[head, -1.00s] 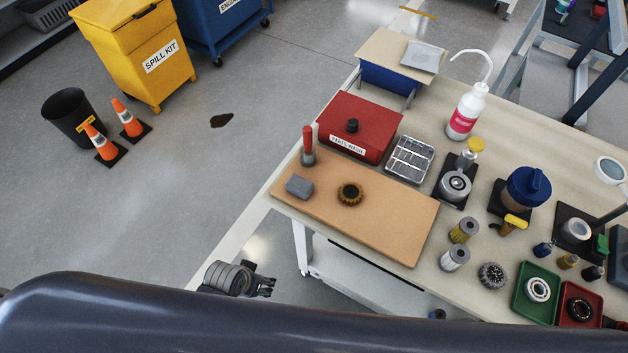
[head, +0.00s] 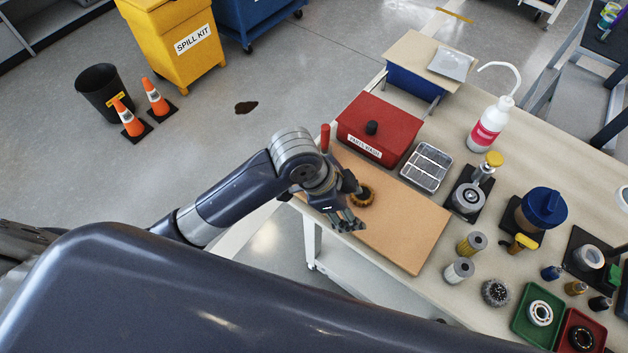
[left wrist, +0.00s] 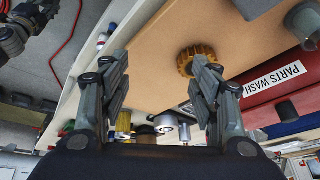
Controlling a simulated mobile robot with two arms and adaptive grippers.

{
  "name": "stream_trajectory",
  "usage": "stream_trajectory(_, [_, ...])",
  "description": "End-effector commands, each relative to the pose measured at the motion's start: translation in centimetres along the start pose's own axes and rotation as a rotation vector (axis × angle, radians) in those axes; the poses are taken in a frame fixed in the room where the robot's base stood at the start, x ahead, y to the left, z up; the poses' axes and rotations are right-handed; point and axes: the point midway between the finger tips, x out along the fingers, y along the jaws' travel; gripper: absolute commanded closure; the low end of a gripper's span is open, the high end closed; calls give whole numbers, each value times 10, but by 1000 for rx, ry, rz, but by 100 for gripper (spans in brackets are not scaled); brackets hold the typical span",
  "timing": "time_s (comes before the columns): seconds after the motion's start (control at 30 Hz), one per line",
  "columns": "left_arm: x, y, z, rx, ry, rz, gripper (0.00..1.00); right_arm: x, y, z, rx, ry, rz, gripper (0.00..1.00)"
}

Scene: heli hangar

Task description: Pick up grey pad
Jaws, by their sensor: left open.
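The grey pad (left wrist: 256,7) shows as a dark grey block at the top edge of the left wrist view, lying on the tan board (head: 405,240). In the head view it is hidden behind my left arm and gripper. My left gripper (head: 354,207) is above the board's left part, close to the brown toothed gear (head: 364,195). In the left wrist view its two fingers (left wrist: 160,75) are spread with nothing between them, and the gear sits near the right fingertip.
A red parts wash box (head: 378,130) stands behind the board, with a red-handled brush (head: 325,138) at its left. A metal tray (head: 426,167), a wash bottle (head: 490,125) and several small parts are to the right. Open floor lies left of the table.

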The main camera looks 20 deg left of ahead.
Motion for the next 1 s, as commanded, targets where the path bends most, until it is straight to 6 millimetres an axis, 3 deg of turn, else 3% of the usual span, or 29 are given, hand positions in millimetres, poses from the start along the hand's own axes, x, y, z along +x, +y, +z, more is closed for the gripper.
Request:
stream_trajectory(0.17, [-13, -19, -8, 260, -84, 52, 43, 0, -1, -1, 0, 1, -1, 60])
stream_trajectory(0.4, [-42, -55, 7, 513, -243, 129, 43, -1, -1, -1, 0, 1, -1, 60])
stream_trajectory(0.6, [-74, -86, 26, 617, -359, 187, 43, -1, -1, -1, 0, 2, -1, 60])
stream_trajectory(0.73, [-87, -96, 34, 642, -397, 210, 43, -1, -1, -1, 0, 2, -1, 60])
stream_trajectory(0.87, [-87, -99, 39, 649, -410, 221, 43, -1, -1, -1, 0, 2, -1, 60])
stream_trajectory(1.0, [-68, -97, 49, 649, -411, 225, 43, -2, 0, -2, 0, 2, 0, 60])
